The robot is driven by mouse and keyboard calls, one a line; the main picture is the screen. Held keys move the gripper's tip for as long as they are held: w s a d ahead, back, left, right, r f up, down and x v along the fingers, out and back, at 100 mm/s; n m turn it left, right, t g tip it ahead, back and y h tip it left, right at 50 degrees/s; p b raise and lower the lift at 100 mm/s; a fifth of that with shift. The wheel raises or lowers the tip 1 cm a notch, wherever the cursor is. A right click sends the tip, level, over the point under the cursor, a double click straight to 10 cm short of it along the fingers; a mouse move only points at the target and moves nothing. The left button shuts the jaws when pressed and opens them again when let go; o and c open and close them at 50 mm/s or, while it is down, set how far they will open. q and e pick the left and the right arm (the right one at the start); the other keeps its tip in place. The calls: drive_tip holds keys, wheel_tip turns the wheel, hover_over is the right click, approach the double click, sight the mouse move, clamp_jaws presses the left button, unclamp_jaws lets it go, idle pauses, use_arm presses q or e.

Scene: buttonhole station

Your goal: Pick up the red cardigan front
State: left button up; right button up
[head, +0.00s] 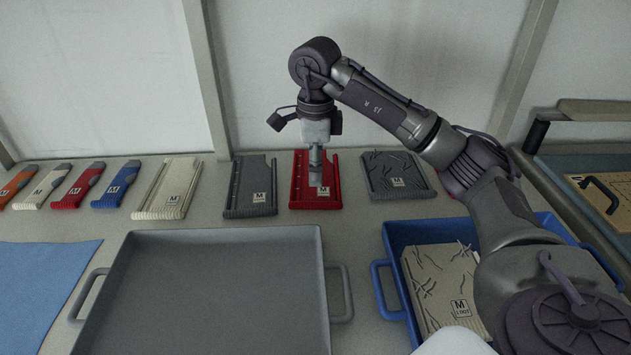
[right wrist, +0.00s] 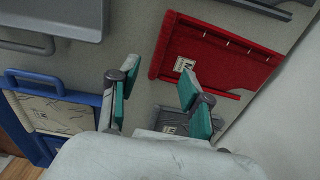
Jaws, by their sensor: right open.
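The red cardigan front (head: 302,192) lies flat at the back of the table in the head view, with a white M label. My right gripper (head: 317,182) is above it and hides part of it. In the right wrist view the red cardigan front (right wrist: 222,58) lies beyond the fingers, toward the upper right. There my right gripper (right wrist: 158,92) is open, with teal pads apart and nothing between them. It looks clear of the red piece, though the exact height is hard to tell. My left gripper is in neither view.
A dark grey front (head: 247,187) lies left of the red one, and a grey front with loose threads (head: 393,172) lies right. A large grey tray (head: 222,236) stands in front. A blue crate (head: 389,232) holds a cream front (head: 439,262).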

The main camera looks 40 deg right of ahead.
sight(316, 202)
wheel_tip(316, 202, down, 3)
drive_tip(key=shift+w+d+f, duration=0.1)
drive_tip(key=shift+w+f, duration=0.05)
drive_tip(key=shift+f, duration=0.05)
drive_tip(key=shift+f+p, duration=0.3)
drive_tip(key=shift+f, duration=2.35)
clamp_jaws()
